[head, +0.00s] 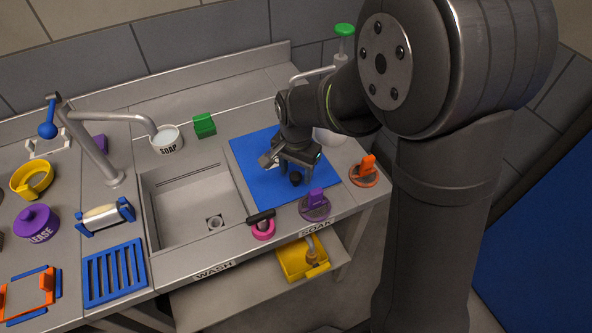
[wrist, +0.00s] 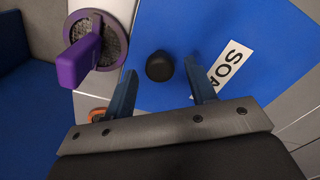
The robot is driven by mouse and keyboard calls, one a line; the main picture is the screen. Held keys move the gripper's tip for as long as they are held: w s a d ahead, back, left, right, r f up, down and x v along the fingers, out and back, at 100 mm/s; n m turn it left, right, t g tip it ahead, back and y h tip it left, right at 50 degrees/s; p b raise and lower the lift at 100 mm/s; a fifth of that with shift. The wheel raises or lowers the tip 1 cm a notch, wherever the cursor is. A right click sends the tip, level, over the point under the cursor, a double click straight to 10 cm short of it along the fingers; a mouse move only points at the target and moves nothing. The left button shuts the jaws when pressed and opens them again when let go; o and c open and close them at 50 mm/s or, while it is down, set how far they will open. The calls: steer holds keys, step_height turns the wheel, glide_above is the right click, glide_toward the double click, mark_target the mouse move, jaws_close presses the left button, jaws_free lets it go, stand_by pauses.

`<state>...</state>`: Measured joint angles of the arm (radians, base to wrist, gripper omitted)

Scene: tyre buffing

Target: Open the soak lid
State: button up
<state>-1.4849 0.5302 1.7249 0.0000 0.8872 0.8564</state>
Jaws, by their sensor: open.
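The soak lid (head: 250,150) is a flat blue panel lying flush over the right part of the counter; it looks shut. Its black round knob (head: 296,179) stands near the lid's front edge. In the wrist view the lid (wrist: 215,25) fills the middle, with the knob (wrist: 159,66) and a partly hidden white label lettered "SOA" (wrist: 230,67). My gripper (head: 297,168) points down over the lid close to the knob. Its two fingers are apart, and in the wrist view the knob shows between and just beyond the fingertips. Nothing is held.
A purple-handled round scrubber (head: 316,204) and an orange-handled one (head: 364,171) sit on the counter by the lid's front and right. A pink ring with a black handle (head: 263,229) lies at the front left. The open sink (head: 190,205) is left; a green block (head: 204,125) stands behind.

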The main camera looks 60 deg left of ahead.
steer(key=shift+f, duration=0.25)
jaws_close()
steer(key=a, duration=0.9)
jaws_free()
steer(key=shift+d, duration=0.1)
